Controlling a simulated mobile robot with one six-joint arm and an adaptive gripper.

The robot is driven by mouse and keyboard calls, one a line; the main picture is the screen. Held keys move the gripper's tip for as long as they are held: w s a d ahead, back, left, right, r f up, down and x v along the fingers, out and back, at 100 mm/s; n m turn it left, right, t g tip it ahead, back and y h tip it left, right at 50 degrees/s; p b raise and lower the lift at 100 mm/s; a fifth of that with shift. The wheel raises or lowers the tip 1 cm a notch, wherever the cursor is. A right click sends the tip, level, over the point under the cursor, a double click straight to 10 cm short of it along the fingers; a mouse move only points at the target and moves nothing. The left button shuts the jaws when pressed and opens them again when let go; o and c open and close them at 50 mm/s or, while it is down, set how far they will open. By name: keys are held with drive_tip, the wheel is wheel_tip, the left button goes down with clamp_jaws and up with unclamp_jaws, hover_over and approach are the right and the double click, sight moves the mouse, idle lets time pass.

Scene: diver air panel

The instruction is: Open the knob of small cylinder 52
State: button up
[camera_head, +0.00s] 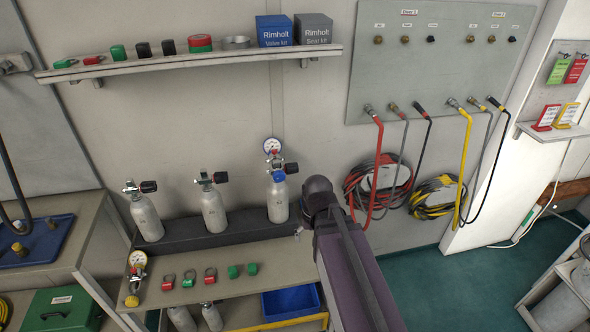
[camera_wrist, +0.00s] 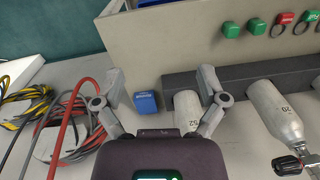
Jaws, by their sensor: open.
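Small cylinder 52 (camera_head: 278,204) stands at the right end of the dark rack, nearest the hoses. It has a blue fitting (camera_head: 279,176), a pressure gauge (camera_head: 272,146) and a black knob (camera_head: 291,168) pointing right. In the wrist view cylinder 52 (camera_wrist: 187,102) shows its number upside down. My gripper (camera_wrist: 160,76) is open and empty. Its right finger lies over the side of cylinder 52; I cannot tell whether they touch. The valve and knob are hidden behind the gripper body there. In the head view my wrist is right of cylinder 52, fingers mostly hidden.
Two more small cylinders (camera_head: 213,212) (camera_head: 147,218) stand to the left on the rack (camera_head: 180,237). Cylinder 20 (camera_wrist: 274,112) shows in the wrist view. Red hose (camera_head: 379,165) and coiled hoses hang right of my arm. A shelf (camera_head: 190,62) runs above.

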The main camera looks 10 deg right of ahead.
drive_tip(key=w+f+m+y+b, duration=0.3)
drive_tip(key=w+m+y+b, duration=0.1)
drive_tip(key=w+m, duration=0.35)
drive_tip(key=m+t+y+b, duration=0.1)
drive_tip(key=m+y+b, duration=1.1)
drive_tip(key=m, duration=0.7)
approach(295, 168)
drive_tip(key=w+d+f+y+p, duration=0.1)
drive_tip(key=d+f, duration=0.1)
drive_tip(key=d, duration=0.2)
drive_tip(key=shift+w+d+f, duration=0.1)
drive_tip(key=shift+w+f, duration=0.05)
drive_tip(key=shift+w, duration=0.05)
drive_tip(key=shift+a, duration=0.2)
drive_tip(key=a, duration=1.3)
drive_tip(key=shift+w+a, duration=0.25)
drive_tip(key=shift+w, duration=0.1)
